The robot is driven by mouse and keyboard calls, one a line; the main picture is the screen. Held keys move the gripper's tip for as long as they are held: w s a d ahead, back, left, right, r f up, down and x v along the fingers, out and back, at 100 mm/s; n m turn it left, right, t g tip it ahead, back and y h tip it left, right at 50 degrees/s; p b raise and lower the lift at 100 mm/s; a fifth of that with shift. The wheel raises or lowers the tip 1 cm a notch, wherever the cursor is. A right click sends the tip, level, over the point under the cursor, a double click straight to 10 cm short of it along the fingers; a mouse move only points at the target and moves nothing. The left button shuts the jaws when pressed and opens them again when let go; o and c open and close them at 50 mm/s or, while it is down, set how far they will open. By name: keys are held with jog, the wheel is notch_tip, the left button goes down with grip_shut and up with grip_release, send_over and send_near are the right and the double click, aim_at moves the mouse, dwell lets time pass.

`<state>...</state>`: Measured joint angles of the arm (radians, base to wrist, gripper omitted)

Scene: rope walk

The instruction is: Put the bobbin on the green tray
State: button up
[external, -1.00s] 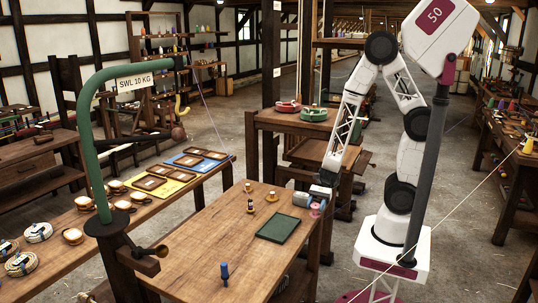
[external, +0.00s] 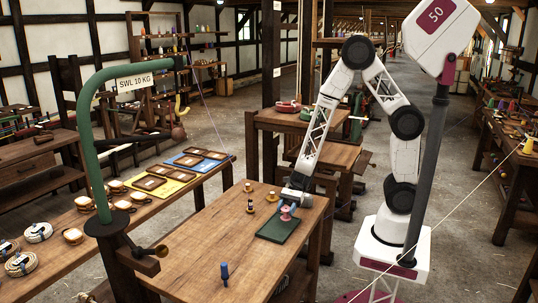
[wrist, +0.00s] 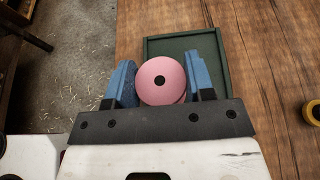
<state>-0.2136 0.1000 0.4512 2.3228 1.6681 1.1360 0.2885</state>
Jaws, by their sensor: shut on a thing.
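The pink bobbin (wrist: 161,81) is between the two blue fingers of my gripper (wrist: 160,85) in the wrist view, and the gripper is shut on it. In the external view the gripper (external: 290,206) holds the bobbin (external: 286,213) over the green tray (external: 277,231). The tray (wrist: 185,42) shows behind the bobbin in the wrist view. It is flat and rectangular with a low rim, and the bobbin and gripper hide part of it. I cannot tell whether the bobbin touches the tray.
On the wooden table (external: 190,255), a blue peg-like item (external: 224,273) stands toward the front. A small dark bottle-like item (external: 250,206) and small yellow-based items (external: 271,197) stand near the far edge. A green post with a hook (external: 97,150) rises at the left.

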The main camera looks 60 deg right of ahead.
jog(key=shift+w+a+f, duration=0.1)
jog(key=shift+w+a, duration=0.3)
jog(key=shift+w, duration=0.25)
jog(key=shift+w+a, duration=0.35)
jog(key=shift+w, duration=0.3)
jog(key=shift+f, duration=0.15)
jog(key=shift+f, duration=1.65)
jog(key=shift+f, duration=0.1)
jog(key=o, duration=0.9)
jog(key=shift+d, duration=0.15)
jog(key=shift+v, duration=5.95)
